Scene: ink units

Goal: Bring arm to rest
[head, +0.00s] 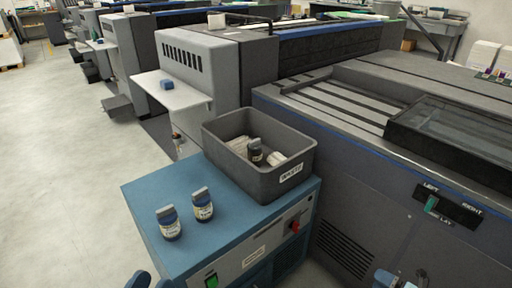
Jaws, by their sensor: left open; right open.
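My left gripper (150,280) shows only its blue fingertips at the bottom edge, in front of the blue cabinet. The fingertips are apart with nothing between them. My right gripper (396,280) is partly in view at the bottom right, in front of the dark machine; it is open, and I see nothing held in it. Both are cut off by the frame's lower edge, and the rest of the arms is hidden.
A grey bin (240,178) with a white label stands at the cabinet's back right, holding a dark bottle (255,151) and pale items. A large dark machine (350,190) with a green switch (431,204) fills the right. The floor (50,170) at left is clear.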

